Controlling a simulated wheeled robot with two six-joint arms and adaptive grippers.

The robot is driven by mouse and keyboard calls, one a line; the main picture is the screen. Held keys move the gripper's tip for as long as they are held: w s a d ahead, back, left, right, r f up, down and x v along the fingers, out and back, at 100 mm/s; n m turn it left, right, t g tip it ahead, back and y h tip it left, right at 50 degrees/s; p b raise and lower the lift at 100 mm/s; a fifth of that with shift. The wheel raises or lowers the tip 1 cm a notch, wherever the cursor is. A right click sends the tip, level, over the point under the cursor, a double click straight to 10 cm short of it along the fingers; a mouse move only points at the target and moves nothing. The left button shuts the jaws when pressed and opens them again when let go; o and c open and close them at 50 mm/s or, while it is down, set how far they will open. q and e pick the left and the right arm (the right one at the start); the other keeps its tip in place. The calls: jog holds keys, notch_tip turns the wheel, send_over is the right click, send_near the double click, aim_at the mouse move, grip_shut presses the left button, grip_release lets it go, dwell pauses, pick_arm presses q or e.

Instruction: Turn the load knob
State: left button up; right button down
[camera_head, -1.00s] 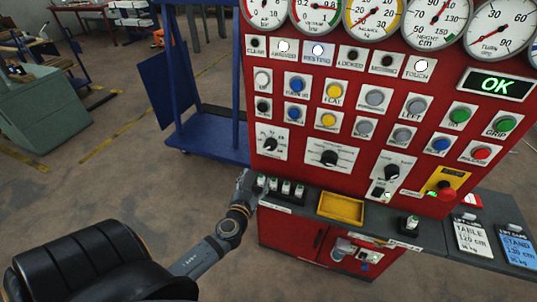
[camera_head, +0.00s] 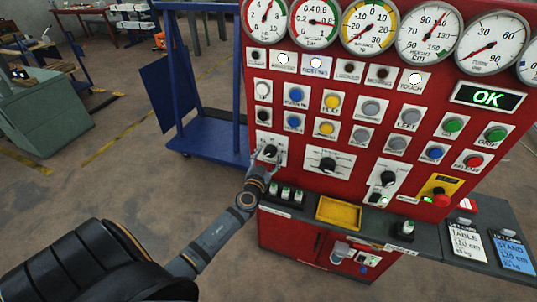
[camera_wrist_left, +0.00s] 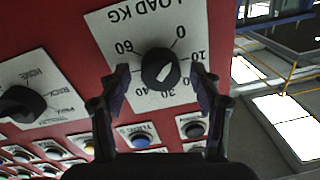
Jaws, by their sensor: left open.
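The load knob (camera_wrist_left: 160,68) is a round black knob on a white plate (camera_wrist_left: 112,38) marked LOAD KG, with numbers around it. A pale pointer mark shows on its face; I cannot read its exact setting. My left gripper (camera_wrist_left: 160,76) is open, with one finger on each side of the knob. I cannot tell whether either finger touches it. In the head view my left gripper (camera_head: 268,155) is at the load knob's plate (camera_head: 264,139), at the lower left of the red panel, and partly hides the knob. My right gripper is not in view.
The red panel (camera_head: 302,178) carries gauges, buttons and lamps. Another black selector knob (camera_head: 328,165) sits to the right. Below are a yellow tray (camera_head: 339,211) and a row of small switches (camera_head: 286,193). A blue cart (camera_head: 205,135) stands left of the panel.

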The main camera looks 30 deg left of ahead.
pick_arm(q)
jog(key=shift+w+f, duration=0.1)
jog(key=c, duration=1.1)
jog(key=shift+c, duration=0.2)
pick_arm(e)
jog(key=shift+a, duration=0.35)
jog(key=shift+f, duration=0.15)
